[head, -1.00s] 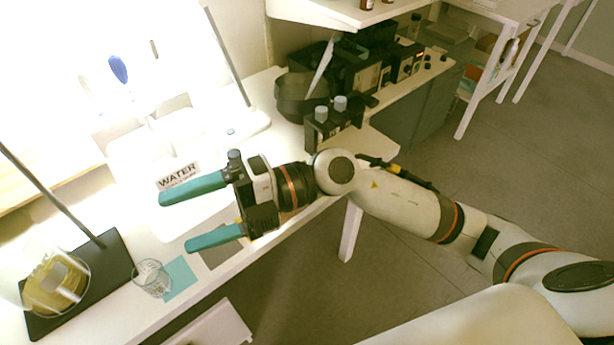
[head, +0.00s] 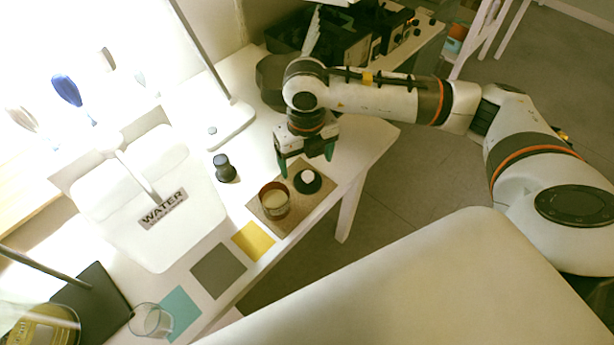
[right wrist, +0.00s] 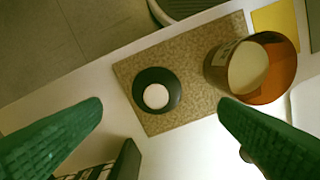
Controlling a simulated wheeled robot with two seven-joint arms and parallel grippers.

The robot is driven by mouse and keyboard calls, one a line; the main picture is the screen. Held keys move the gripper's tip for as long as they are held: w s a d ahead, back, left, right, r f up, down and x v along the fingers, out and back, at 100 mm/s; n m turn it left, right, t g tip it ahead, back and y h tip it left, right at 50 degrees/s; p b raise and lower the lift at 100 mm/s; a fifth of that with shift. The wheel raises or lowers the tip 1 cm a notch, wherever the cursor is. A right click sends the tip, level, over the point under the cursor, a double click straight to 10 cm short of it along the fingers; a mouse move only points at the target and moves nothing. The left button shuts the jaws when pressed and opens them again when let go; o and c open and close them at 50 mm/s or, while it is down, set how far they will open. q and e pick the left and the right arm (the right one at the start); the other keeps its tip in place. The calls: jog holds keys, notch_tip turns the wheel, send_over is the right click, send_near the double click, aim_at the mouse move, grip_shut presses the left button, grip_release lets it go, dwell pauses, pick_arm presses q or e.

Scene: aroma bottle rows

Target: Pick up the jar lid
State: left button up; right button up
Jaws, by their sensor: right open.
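The jar lid (head: 308,181) is a round black piece with a white centre. It lies on a brown cork-like mat (head: 326,192), to the right of an open amber jar (head: 274,201) with pale contents. My right gripper (head: 306,160) points down above the far side of the lid, with its green fingers open and apart from it. In the right wrist view the lid (right wrist: 157,90) lies between and beyond the open fingertips (right wrist: 160,105), and the jar (right wrist: 262,70) stands to its right. My left gripper is not in view.
Yellow (head: 253,241), grey (head: 218,270) and teal (head: 180,312) squares line the table's front edge. A glass beaker (head: 150,320) stands by the teal one. A white WATER container (head: 150,225) and a small dark-topped bottle (head: 224,168) are to the left.

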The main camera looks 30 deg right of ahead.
aim_at(308, 175)
jog(key=shift+f, duration=0.7)
jog(key=f, duration=0.4)
jog(key=shift+w+d+f, duration=0.1)
jog(key=shift+d+f, duration=0.1)
jog(key=shift+d, duration=0.05)
jog(key=shift+f, duration=0.25)
jog(key=shift+c, duration=0.4)
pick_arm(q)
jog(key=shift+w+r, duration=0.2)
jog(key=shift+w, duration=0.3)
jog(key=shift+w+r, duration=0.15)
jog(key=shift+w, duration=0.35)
pick_arm(e)
jog(key=c, duration=1)
